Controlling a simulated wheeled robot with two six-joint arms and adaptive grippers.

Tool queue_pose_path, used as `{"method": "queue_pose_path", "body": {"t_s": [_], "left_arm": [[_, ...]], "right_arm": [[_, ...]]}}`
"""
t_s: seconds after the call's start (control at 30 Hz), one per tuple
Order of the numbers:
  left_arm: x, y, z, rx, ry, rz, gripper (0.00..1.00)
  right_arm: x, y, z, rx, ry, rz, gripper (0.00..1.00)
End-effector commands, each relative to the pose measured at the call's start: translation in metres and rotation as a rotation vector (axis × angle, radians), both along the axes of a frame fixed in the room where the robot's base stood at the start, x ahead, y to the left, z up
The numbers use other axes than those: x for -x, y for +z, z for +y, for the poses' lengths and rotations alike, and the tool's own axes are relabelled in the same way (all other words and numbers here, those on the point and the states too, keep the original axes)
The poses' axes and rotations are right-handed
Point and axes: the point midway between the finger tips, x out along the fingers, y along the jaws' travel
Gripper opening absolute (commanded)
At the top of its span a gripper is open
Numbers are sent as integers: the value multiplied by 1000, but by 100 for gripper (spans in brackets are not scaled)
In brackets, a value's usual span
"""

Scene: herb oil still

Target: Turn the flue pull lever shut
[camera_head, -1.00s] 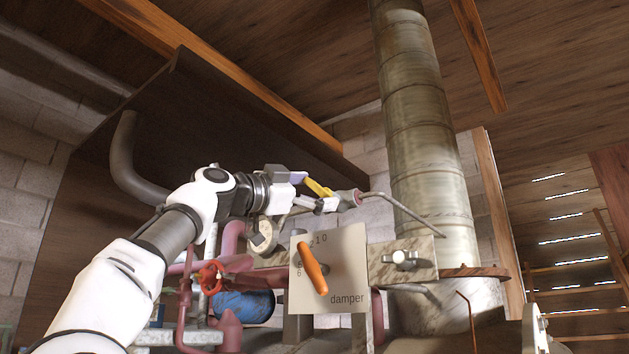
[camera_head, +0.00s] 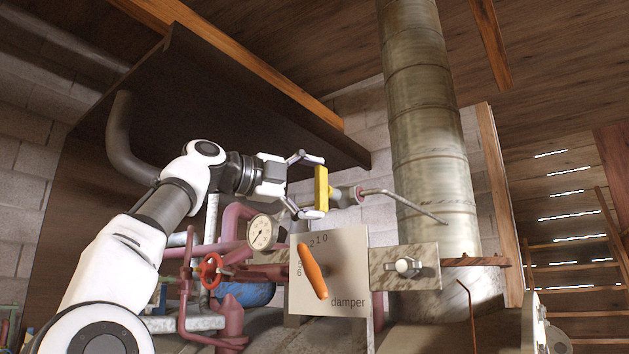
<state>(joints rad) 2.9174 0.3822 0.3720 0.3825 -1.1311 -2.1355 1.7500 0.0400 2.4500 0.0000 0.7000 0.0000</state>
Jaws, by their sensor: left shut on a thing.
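A bent grey rod (camera_head: 405,203) runs from the fitting toward the pipe. My left gripper (camera_head: 316,186) is shut on the yellow handle, one finger at its upper end and the other at its lower end. My right gripper is not in view.
A pale plate marked "damper" (camera_head: 350,270) with a tilted orange lever (camera_head: 312,271) sits just below my left gripper. A dial gauge (camera_head: 263,232), red valve wheel (camera_head: 211,271) and pink pipes are close by. A metal bracket (camera_head: 385,272) is at the right.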

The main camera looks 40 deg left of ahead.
Motion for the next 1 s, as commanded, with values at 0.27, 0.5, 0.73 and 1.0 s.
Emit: {"method": "queue_pose_path", "body": {"t_s": [0.27, 0.5, 0.73, 1.0], "left_arm": [[1, 4, 1, -45, 5, -5, 59], [2, 4, 1, -47, 5, -6, 59], [2, 4, 1, -45, 5, -5, 100], [1, 0, 0, -6, 2, -5, 100]], "right_arm": [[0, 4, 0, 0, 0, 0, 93], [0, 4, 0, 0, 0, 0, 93], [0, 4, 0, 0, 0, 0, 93], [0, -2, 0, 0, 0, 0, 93]]}}
